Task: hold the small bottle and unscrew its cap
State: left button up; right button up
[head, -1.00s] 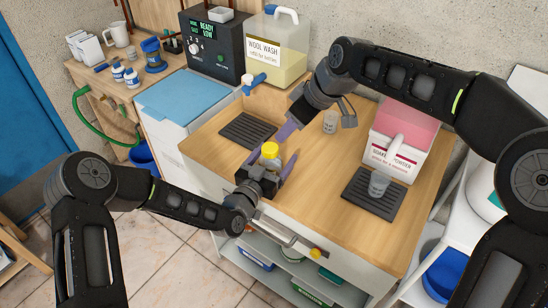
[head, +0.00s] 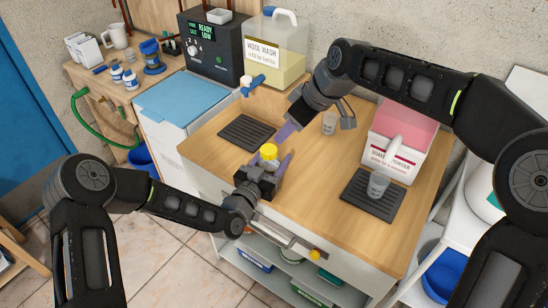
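The small bottle shows mostly as its yellow cap (head: 269,152); its body is largely hidden by my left gripper. My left gripper (head: 270,165) has its purple fingers on either side of the bottle and appears shut on it, holding it upright over the front of the wooden counter. My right gripper (head: 286,132) points down and left, behind and a little above the cap to its right, apart from it. Its purple fingers overlap in this view, so its opening is not clear.
A dark ribbed mat (head: 246,132) lies left of the grippers. Another mat (head: 360,198) at the right carries a clear cup (head: 378,184). The wooden counter (head: 310,195) between is bare.

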pick_arm(q)
jog(key=c, duration=0.6)
jog(key=o, duration=1.5)
jog(key=shift+o, duration=0.2)
jog(key=v, duration=1.2)
jog(key=shift+f, duration=0.1)
jog(key=shift+a, duration=0.1)
